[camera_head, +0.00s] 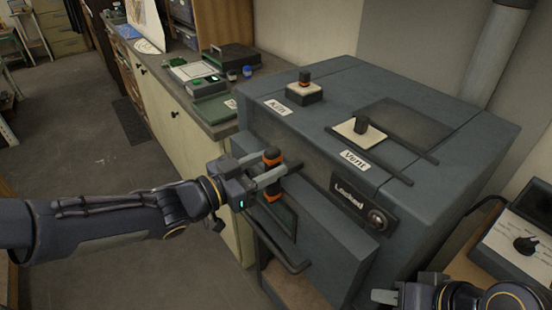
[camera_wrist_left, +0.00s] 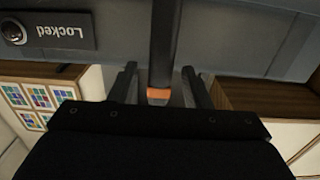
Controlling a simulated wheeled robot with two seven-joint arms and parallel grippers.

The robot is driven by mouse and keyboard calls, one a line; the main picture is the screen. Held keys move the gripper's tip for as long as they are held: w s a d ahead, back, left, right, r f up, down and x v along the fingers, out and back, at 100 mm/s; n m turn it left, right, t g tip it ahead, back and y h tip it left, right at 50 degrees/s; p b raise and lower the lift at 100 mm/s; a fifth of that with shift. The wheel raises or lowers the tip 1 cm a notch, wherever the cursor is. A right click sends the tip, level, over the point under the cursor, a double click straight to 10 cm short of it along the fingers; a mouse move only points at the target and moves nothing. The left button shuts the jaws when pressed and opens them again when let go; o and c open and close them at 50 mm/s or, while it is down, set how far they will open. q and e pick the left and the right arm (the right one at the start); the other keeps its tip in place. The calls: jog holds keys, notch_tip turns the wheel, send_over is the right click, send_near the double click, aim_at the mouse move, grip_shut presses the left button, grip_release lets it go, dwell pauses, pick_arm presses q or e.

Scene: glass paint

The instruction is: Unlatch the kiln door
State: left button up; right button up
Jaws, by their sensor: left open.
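The grey kiln (camera_head: 345,85) stands at centre right, with its door (camera_head: 335,262) and a dark horizontal bar handle (camera_head: 280,248) at the front. The latch handle (camera_head: 272,156), black with orange bands, stands upright at the door's upper left. My left gripper (camera_head: 272,175) is open, with its fingers around the latch handle. In the left wrist view the handle (camera_wrist_left: 161,50) lies between the two fingers (camera_wrist_left: 162,88), with a gap on each side. A "Locked" plate (camera_head: 350,198) with a round button is on the kiln front. My right gripper (camera_head: 385,297) is partly cut off at the bottom.
A control box (camera_head: 520,240) with a dial stands at the right. A counter (camera_head: 165,80) with trays and small jars runs along the left. The floor (camera_head: 70,120) there is open.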

aim_at(279, 160)
pick_arm(q)
jog(key=shift+x, duration=1.7)
jog(key=shift+c, duration=0.3)
grip_shut()
